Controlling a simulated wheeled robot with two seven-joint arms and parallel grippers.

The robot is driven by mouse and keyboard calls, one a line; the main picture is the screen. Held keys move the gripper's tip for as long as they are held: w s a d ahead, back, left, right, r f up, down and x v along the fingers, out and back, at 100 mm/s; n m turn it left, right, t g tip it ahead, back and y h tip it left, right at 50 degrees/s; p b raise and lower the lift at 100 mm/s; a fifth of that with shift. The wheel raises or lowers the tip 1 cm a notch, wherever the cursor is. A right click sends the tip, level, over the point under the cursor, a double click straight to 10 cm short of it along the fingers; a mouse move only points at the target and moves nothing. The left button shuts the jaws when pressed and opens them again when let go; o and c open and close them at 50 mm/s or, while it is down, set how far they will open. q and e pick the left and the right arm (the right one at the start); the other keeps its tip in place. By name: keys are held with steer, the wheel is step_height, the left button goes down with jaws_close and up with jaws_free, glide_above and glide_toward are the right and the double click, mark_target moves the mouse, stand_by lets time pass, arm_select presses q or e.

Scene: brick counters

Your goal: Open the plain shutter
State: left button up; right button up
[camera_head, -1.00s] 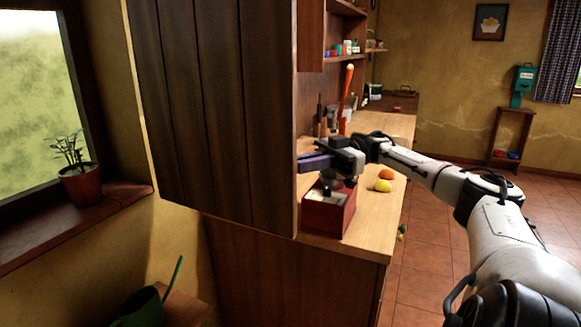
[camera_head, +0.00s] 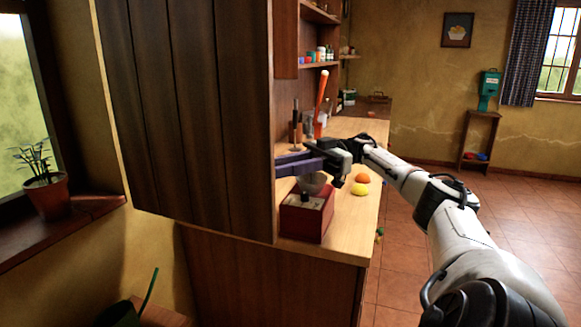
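A tall dark panel of vertical wooden planks (camera_head: 190,110) fills the left middle of the head view. It looks like the plain shutter, but I see no handle or hinge on it and cannot tell how far it is open. My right gripper (camera_head: 299,163), with purple fingers, points left beside the panel's right edge, above the counter. The fingertips meet or pass behind that edge in the picture, so I cannot tell whether they touch it or how far apart they are. My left gripper is not in view.
A red box with a grey bowl-like top (camera_head: 307,216) stands on the counter (camera_head: 345,232) just below my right gripper. Orange and yellow fruits (camera_head: 360,189) lie beside it. A potted plant (camera_head: 47,195) stands on the left sill. The tiled floor at right is open.

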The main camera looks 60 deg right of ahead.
steer(key=shift+v, duration=1.5)
steer(key=shift+s, duration=0.1)
